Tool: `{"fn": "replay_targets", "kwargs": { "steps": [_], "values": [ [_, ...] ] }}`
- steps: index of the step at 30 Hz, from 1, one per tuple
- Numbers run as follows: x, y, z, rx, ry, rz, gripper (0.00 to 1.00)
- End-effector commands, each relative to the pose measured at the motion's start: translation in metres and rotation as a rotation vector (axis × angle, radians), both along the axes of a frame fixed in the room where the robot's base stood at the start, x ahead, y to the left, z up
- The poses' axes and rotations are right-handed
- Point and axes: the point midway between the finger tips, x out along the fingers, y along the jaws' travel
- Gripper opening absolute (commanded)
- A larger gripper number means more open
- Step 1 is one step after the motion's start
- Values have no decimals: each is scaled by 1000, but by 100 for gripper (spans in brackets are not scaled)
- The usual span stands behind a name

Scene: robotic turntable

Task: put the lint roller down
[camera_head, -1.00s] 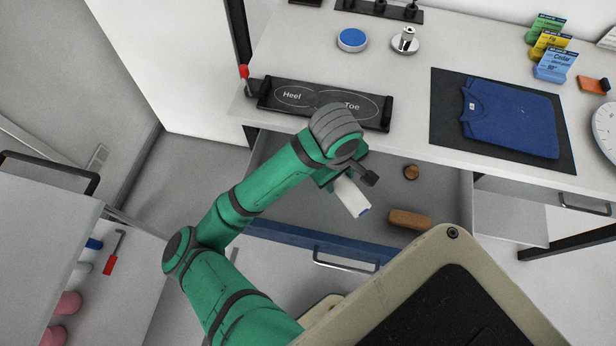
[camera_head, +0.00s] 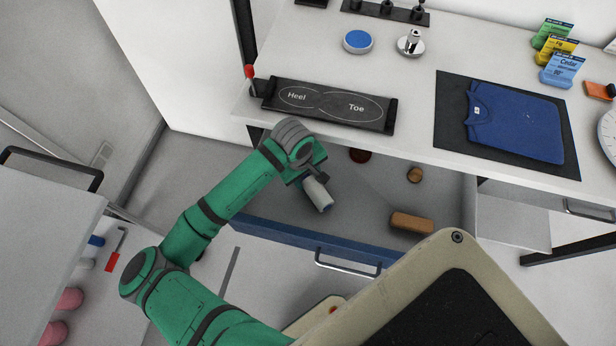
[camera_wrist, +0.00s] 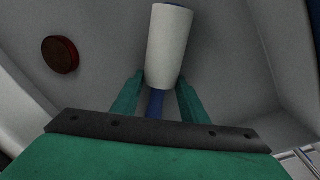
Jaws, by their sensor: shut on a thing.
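The lint roller shows as a white cylinder (camera_head: 318,194) in the head view, held over the inside of the open drawer (camera_head: 352,205). In the wrist view the white roller (camera_wrist: 169,45) points away from me, and its blue handle (camera_wrist: 155,103) lies between the fingers. My gripper (camera_wrist: 154,92) is shut on the handle. In the head view my gripper (camera_head: 306,178) is at the left part of the drawer, below the table's front edge. I cannot tell whether the roller touches the drawer floor.
The drawer also holds a dark red round tin (camera_wrist: 60,55), a small brown round piece (camera_head: 414,174) and a brown block brush (camera_head: 411,221). The drawer's blue front (camera_head: 280,234) and the table edge with the Heel/Toe board (camera_head: 330,106) bound the space.

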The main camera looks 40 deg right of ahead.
Motion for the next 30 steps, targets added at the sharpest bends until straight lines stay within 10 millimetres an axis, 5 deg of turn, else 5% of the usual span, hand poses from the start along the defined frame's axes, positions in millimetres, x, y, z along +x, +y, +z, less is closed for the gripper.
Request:
{"fn": "replay_targets", "kwargs": {
  "steps": [13, 14, 16, 30],
  "values": [
    [-1, -1, -7, -1, 1, 1, 7],
    [-1, 0, -7, -1, 1, 0, 47],
    [0, 0, -7, -1, 0, 0, 59],
    [0, 1, 8, -2, -1, -1, 59]
  ]
}}
